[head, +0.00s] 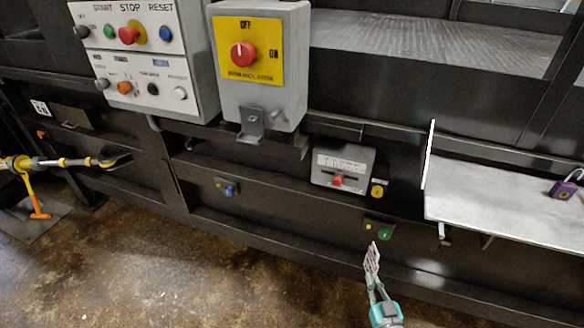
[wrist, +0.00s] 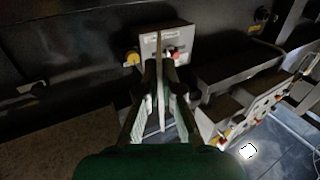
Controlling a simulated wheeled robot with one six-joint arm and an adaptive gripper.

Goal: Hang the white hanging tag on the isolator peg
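The isolator is a grey box (head: 290,60) with a yellow plate and a red rotary knob (head: 243,55), its pointer up toward OFF. Under the plate are a metal bracket (head: 250,122) and a small pin-like part (head: 277,115), which may be the peg. My gripper (head: 373,276) is low at the front, below and right of the isolator and well apart from it. It is shut on a thin tag (head: 372,257), whitish with reddish marks, which sticks up from the fingertips. In the wrist view the tag (wrist: 160,85) shows edge-on between the fingers.
A grey lever box (head: 342,168) and a green button (head: 384,234) are on the dark frame behind my gripper. A metal shelf (head: 510,205) with a purple padlock (head: 563,189) juts out at right. A control panel (head: 140,50) is left of the isolator.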

